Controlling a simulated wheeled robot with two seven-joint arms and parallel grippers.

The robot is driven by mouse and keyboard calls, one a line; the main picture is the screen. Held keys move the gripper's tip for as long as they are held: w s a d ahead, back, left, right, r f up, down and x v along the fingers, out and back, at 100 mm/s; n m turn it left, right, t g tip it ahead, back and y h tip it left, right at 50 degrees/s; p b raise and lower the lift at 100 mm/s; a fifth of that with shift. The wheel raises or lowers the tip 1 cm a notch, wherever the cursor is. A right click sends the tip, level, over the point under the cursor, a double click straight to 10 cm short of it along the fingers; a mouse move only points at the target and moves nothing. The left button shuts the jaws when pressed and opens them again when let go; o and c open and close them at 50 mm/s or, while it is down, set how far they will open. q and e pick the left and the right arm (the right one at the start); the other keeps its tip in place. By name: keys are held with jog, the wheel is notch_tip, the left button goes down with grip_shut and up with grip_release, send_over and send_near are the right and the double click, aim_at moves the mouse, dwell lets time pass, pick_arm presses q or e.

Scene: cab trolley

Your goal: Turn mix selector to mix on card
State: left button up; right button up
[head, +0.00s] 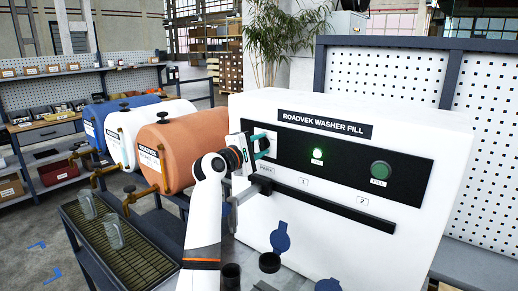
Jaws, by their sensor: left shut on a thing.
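The white washer fill cabinet (400,118) stands at centre right, with a black control strip (340,163) across its front. My left gripper (262,147) is at the left end of this strip, its fingers shut at a pale plate (266,131). The mix selector itself is mostly hidden by the gripper, so its pointer and setting cannot be read. The gripper seems to be shut on the selector's knob. A small label (266,168) sits just below. I cannot make out a card with the mix on it. My right gripper is out of view.
A lit green lamp (318,154) and a green button (380,171) are to the right on the strip. A dark rail (335,207) runs below. Orange (187,146), white and blue drums stand left, above a grated tray (100,258) with clear jugs.

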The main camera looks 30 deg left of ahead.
pick_arm(q)
jog(key=shift+f+m+b, duration=0.15)
jog(key=shift+m+b, duration=0.15)
jog(key=shift+m, duration=1)
jog(key=o, duration=1)
jog(key=s+b, duration=0.4)
jog(key=s, duration=0.8)
jog(key=shift+a, duration=0.45)
